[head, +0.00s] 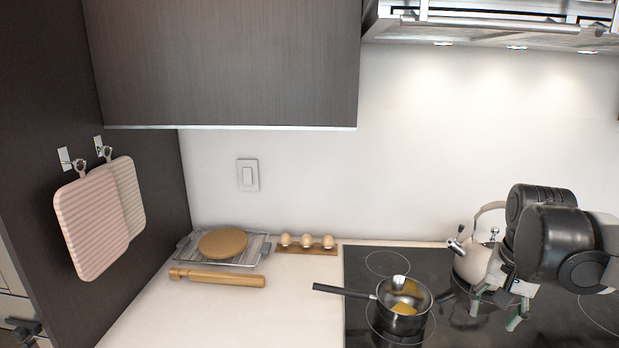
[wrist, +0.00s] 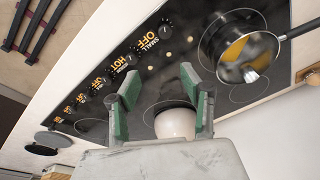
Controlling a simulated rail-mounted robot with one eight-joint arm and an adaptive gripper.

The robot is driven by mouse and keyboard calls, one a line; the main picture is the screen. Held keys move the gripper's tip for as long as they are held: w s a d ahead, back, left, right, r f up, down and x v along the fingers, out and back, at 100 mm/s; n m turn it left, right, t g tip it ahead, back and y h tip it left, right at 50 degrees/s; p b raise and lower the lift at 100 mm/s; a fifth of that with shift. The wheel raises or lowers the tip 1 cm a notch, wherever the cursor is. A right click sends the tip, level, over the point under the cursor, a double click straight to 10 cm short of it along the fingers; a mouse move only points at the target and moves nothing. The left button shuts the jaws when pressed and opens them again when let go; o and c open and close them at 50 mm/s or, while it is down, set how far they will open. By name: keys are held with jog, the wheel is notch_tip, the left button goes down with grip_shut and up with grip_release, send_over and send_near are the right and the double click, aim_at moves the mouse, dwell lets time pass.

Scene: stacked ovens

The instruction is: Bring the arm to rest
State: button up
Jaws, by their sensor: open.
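My gripper (head: 499,308) hangs at the right of the head view, over the black cooktop. Its two green-padded fingers are spread apart with nothing held between them. In the wrist view the open fingers of my gripper (wrist: 163,92) point over the cooktop (wrist: 160,65), toward its knobs. A pale rounded surface, probably the kettle (wrist: 175,123), shows beyond the gripper body between the fingers. In the head view the cream kettle (head: 472,264) stands on the cooktop just left of my arm, partly hidden by it. I cannot tell whether the gripper touches it.
A saucepan (head: 404,318) with yellow pieces sits on the cooktop, handle pointing left. Eggs on a wooden holder (head: 307,244), a rolling pin (head: 217,278) and a rack with a round board (head: 222,243) lie on the left counter. A range hood (head: 490,32) hangs above.

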jog(key=s+a+n+t, duration=0.2)
jog(key=s+a+n, duration=0.1)
jog(key=a, duration=0.6)
jog(key=s+a+n+t, duration=0.3)
jog(key=s+a+n, duration=0.1)
jog(key=a, duration=0.5)
jog(key=shift+r+n+y, duration=0.4)
jog(key=shift+r, duration=0.05)
